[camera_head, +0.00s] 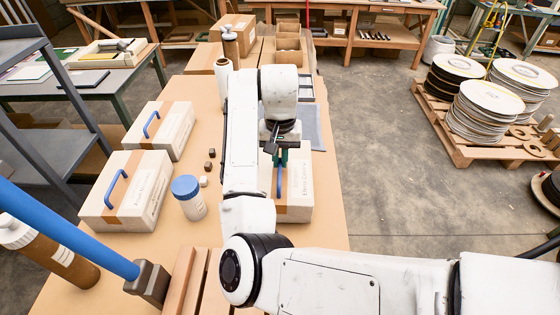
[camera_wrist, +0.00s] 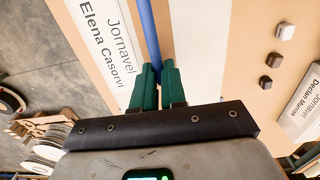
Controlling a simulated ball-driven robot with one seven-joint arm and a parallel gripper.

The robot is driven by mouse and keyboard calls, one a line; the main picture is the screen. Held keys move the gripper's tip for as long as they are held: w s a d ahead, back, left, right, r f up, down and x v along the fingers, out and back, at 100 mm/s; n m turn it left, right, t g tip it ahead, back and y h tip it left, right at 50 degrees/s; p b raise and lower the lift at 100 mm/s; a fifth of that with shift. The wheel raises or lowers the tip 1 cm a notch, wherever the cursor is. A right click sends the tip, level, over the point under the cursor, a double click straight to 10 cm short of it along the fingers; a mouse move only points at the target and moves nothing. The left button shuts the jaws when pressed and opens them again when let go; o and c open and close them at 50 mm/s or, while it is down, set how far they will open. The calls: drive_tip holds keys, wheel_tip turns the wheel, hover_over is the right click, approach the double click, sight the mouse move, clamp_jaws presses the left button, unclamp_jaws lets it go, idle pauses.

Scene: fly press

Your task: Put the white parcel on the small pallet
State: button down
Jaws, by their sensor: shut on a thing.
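A white parcel (camera_head: 300,188) with a tan band, printed label and blue handle is beyond and partly behind my arm in the head view. My gripper (camera_head: 277,160) is over it, its green fingers shut on the blue handle. In the wrist view the green fingers (camera_wrist: 158,88) close around the blue handle (camera_wrist: 150,35), beside the parcel's label "Jornavel Elena Casorvi" (camera_wrist: 108,45). I cannot tell whether the parcel touches the table. The small pallet (camera_head: 187,283), with wooden slats, is at the table's near end, partly hidden by my arm.
Two similar parcels (camera_head: 128,190) (camera_head: 160,128) stand at the left of the table (camera_head: 155,255). A blue-lidded jar (camera_head: 189,197) and small cubes (camera_head: 207,166) lie between. A brown bottle (camera_head: 50,255) is at the near left. A floor pallet (camera_head: 458,150) holds stacked discs at right.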

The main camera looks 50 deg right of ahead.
drive_tip(key=shift+f, duration=0.5)
drive_tip(key=c, duration=1.2)
unclamp_jaws()
drive_tip(key=shift+f, duration=0.1)
wheel_tip(320, 180, up, 12)
drive_tip(key=shift+r+p, duration=0.15)
drive_tip(key=shift+p, duration=0.75)
